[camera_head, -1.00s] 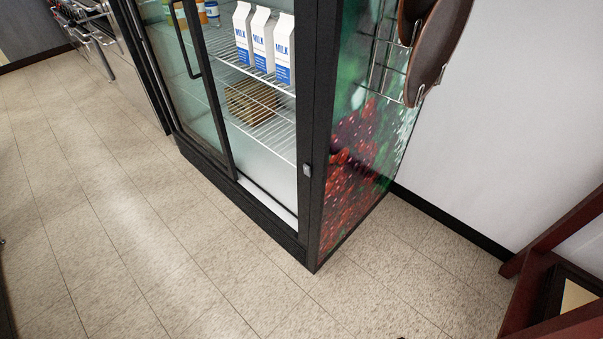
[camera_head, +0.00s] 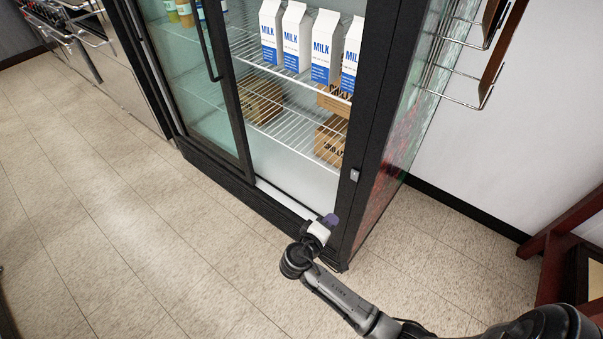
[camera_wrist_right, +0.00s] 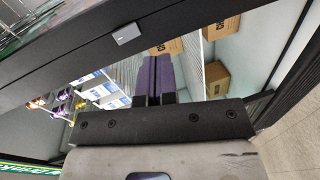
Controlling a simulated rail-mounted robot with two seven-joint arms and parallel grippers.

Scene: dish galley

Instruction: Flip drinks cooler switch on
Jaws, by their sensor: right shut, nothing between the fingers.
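The drinks cooler (camera_head: 364,130) is a tall black-framed cabinet with glass doors. Its switch (camera_head: 354,175) is a small grey block on the front corner post; it also shows in the right wrist view (camera_wrist_right: 125,34), up and left of the fingertips. Whether it is on or off I cannot tell. My right gripper (camera_head: 331,220) is in front of the cooler's lower front corner, below the switch and apart from it. In the right wrist view its purple fingers (camera_wrist_right: 157,62) are together with nothing between them. My left gripper is not in view.
Milk cartons (camera_head: 297,38) and cardboard boxes (camera_head: 331,140) stand on the cooler's wire shelves. A dark red wooden frame (camera_head: 560,245) stands at the right. The floor in front is clear.

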